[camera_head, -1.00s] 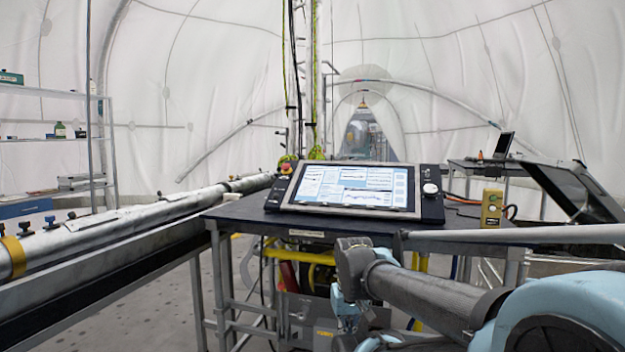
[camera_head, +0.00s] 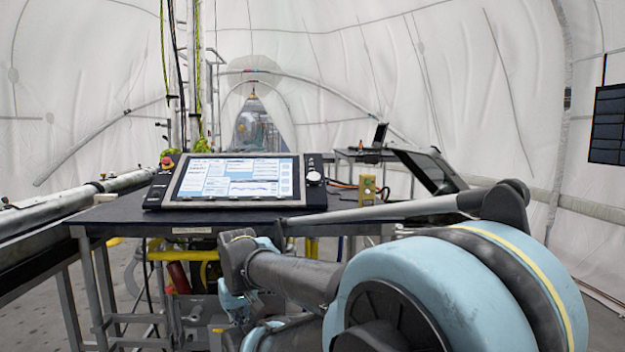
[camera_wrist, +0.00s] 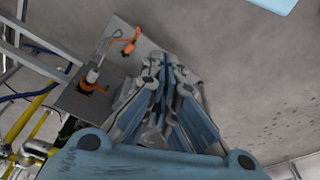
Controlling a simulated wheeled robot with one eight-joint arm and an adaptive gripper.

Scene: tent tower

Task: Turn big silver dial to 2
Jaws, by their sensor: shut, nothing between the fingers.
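The big silver dial (camera_head: 314,178) is a round pale knob on the right side strip of the tilted control panel (camera_head: 228,203), on the dark table. Its markings are too small to read. My gripper (camera_wrist: 166,68) is in the wrist view, its blue and grey fingers closed together and empty. It is apart from the dial, which is not in the wrist view. In the head view my arm stands in front of the table's right part, and the fingers cannot be clearly made out.
The dark table (camera_head: 110,213) carries the panel. A yellow box (camera_head: 367,187) with an orange cable stands right of it. A long pipe (camera_head: 70,204) runs along the left. A grey plate (camera_wrist: 125,65) with orange connectors lies beside my fingers in the wrist view.

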